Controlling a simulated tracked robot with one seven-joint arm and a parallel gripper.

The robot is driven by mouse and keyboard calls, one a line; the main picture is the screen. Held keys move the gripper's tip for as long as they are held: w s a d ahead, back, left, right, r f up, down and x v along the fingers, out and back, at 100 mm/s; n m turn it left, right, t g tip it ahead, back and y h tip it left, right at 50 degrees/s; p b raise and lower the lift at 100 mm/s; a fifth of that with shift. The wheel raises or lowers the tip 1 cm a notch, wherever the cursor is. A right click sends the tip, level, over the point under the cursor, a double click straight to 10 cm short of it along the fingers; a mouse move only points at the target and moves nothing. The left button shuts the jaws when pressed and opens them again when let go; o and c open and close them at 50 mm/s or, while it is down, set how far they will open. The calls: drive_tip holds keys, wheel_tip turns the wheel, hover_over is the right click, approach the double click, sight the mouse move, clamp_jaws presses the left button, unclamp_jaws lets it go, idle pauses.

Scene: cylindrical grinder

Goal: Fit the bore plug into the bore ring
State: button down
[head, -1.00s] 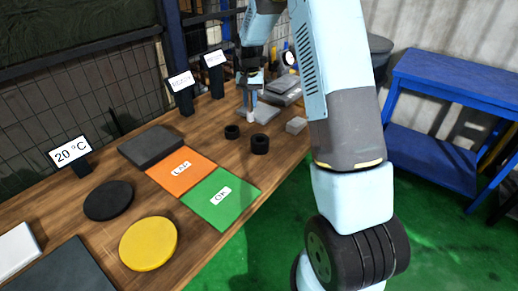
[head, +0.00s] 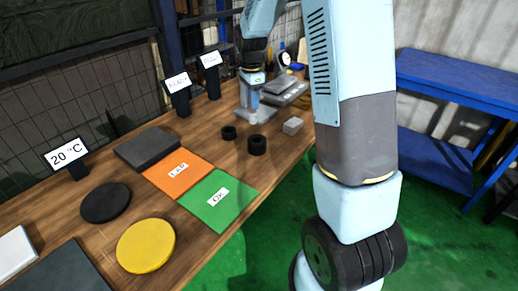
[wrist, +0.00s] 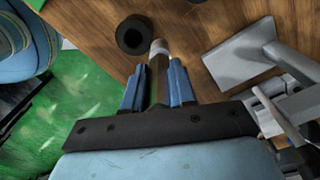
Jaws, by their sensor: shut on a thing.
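My gripper (wrist: 157,88) is shut on the bore plug (wrist: 158,62), a slim rod with a pale tip that points away from the wrist between the blue fingers. In the head view my gripper (head: 249,100) hangs over the bench's far part, with the plug hard to make out. Two black rings stand on the bench in the head view, a smaller one (head: 229,132) and a larger one (head: 257,145), both nearer the camera than my gripper. The wrist view shows one black ring (wrist: 134,35) with an open bore, just left of the plug tip. I cannot tell which ring it is.
A grey plate (head: 262,112) and other grey gear lie behind the rings. A small grey block (head: 293,126) sits right of them. An orange mat (head: 180,172) and green OK mat (head: 218,200) lie nearer. Sign stands line the back edge.

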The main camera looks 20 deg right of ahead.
drive_tip(key=s+r+m, duration=0.2)
drive_tip(key=s+m, duration=0.3)
drive_tip(key=m, duration=0.2)
drive_tip(key=f, duration=1)
drive_tip(key=shift+w+f, duration=0.1)
drive_tip(key=shift+w, duration=0.1)
drive_tip(key=c, duration=0.9)
unclamp_jaws()
